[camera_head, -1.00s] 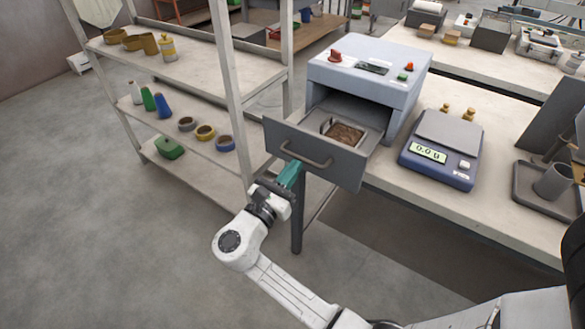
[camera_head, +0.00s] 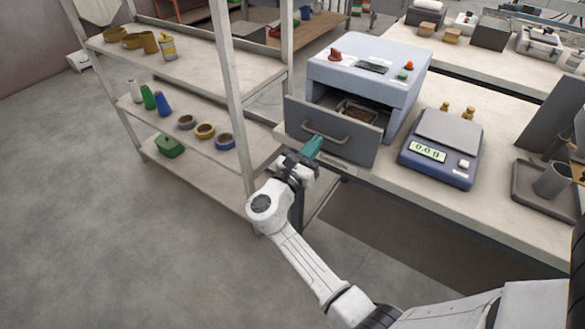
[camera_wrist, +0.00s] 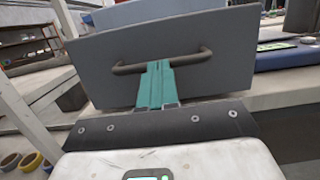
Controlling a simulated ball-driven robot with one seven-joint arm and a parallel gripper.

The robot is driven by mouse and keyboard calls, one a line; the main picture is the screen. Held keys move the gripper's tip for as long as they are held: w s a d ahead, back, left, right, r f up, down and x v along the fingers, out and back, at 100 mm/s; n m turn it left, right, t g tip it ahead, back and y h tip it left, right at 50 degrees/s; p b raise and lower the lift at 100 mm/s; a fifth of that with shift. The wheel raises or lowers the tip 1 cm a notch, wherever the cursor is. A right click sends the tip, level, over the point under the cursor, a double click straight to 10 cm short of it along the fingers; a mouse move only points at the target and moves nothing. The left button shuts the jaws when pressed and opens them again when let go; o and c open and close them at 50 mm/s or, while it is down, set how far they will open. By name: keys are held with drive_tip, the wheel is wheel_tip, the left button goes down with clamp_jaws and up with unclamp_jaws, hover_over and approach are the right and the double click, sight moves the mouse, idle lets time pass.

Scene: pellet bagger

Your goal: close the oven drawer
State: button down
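The oven is a blue-grey box (camera_head: 372,62) on the workbench, with red and green buttons on top. Its grey drawer (camera_head: 350,143) is partly open, and a tray of brown pellets (camera_head: 357,112) shows behind the drawer front. The drawer front also fills the upper middle of the wrist view (camera_wrist: 225,75). A dark bar handle (camera_wrist: 130,69) crosses it. My gripper (camera_head: 316,142) has its teal fingers side by side and shut, with the tips at the middle of the handle in the wrist view (camera_wrist: 158,66). Nothing is seen between the fingers. Exact contact cannot be told.
A blue scale (camera_head: 440,150) stands on the workbench right of the oven. A dark tray with a grey cup (camera_head: 551,180) lies further right. A shelf rack (camera_head: 237,100) with spools and tape rolls stands close on the left. The floor in front is clear.

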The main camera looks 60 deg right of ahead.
drive_tip(key=d+b, duration=0.2)
drive_tip(key=d, duration=0.8)
drive_tip(key=shift+w+d+f+b, duration=0.1)
drive_tip(key=shift+w+d+b, duration=0.05)
drive_tip(key=shift+d+b, duration=0.15)
drive_tip(key=shift+d, duration=0.55)
drive_tip(key=shift+d+r, duration=0.15)
drive_tip(key=shift+r, duration=0.1)
